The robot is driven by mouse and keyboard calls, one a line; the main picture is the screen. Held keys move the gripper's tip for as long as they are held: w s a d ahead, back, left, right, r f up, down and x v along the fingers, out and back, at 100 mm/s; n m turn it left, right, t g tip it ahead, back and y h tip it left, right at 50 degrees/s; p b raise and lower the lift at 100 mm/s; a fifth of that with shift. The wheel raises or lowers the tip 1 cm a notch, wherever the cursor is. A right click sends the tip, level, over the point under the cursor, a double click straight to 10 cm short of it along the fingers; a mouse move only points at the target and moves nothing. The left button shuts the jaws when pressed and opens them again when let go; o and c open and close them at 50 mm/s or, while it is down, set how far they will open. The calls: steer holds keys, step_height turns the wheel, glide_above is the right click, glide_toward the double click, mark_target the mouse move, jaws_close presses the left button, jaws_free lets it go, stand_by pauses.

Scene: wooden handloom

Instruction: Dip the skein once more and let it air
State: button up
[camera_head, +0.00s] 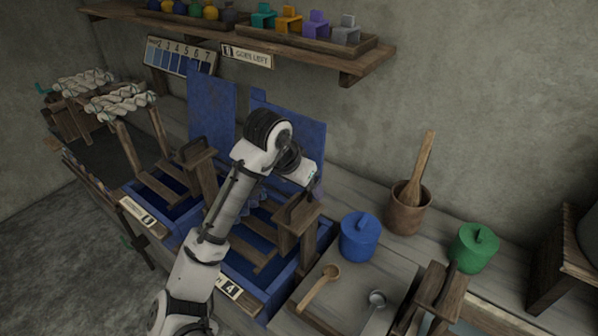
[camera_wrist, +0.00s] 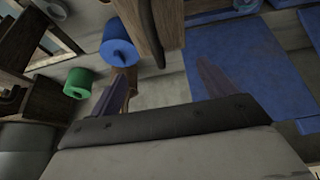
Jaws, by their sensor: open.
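My gripper (camera_wrist: 162,88) is open and empty in the wrist view, its two fingers apart. In the head view its fingertips are hard to make out beside the right wooden post (camera_head: 296,222). Two blue vats stand side by side, the left vat (camera_head: 180,212) and the right vat labelled 4 (camera_head: 262,287). A blue, fringed piece (camera_head: 257,200), possibly the skein, shows partly behind my arm over the right vat; its hold is hidden. Pale skeins (camera_head: 122,100) hang on wooden racks at the left.
Blue panels (camera_head: 212,105) stand upright behind the vats. A blue lidded jar (camera_head: 359,238), a green jar (camera_head: 474,248) and a mortar (camera_head: 408,210) stand right. A wooden spoon (camera_head: 318,287) lies on a tray. A shelf (camera_head: 300,45) runs above.

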mark_target(298, 198)
steer(key=shift+f+b, duration=1.8)
steer(key=shift+f, duration=0.7)
steer(key=shift+f, duration=0.2)
jaws_close()
